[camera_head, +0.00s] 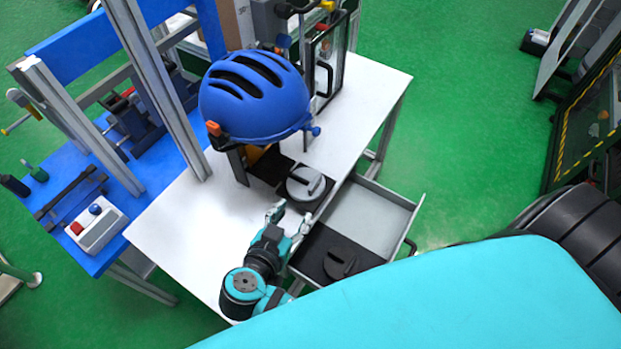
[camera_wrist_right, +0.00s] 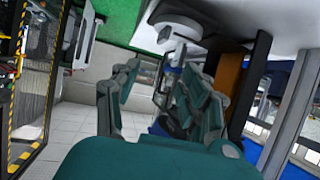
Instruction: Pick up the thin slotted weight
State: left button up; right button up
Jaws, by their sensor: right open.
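A grey round slotted weight (camera_head: 299,191) lies on a black pad at the table's right edge. A dark round weight (camera_head: 339,264) lies on a black liner in the open drawer. I cannot tell from thickness which one is the thin weight. My right gripper (camera_head: 291,217) is open and empty, just in front of the grey weight and apart from it. In the right wrist view a pale disc (camera_wrist_right: 178,27) shows beyond the spread fingers (camera_wrist_right: 158,76). My left gripper is not in view.
A blue helmet (camera_head: 250,95) hangs over the table behind the weights. The open drawer (camera_head: 372,214) sticks out to the right of the white table (camera_head: 190,235). A control box (camera_head: 97,225) with red and blue buttons sits on the blue bench. The table's left front is clear.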

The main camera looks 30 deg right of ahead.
aim_at(315, 182)
jog(key=b+x, duration=0.2)
jog(key=x, duration=0.8)
jog(key=shift+f+b, duration=0.15)
jog(key=shift+b, duration=0.15)
jog(key=shift+w+d+f, duration=0.15)
jog(key=shift+w+d, duration=0.1)
jog(key=shift+w, duration=0.05)
jog(key=b+x, duration=0.2)
jog(key=x, duration=0.3)
jog(key=shift+a+f, duration=0.1)
jog(key=shift+a, duration=0.05)
jog(key=shift+c, duration=0.5)
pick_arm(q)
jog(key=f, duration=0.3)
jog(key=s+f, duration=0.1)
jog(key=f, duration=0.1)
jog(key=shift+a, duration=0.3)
pick_arm(e)
grip_shut()
jog(key=shift+a, duration=0.1)
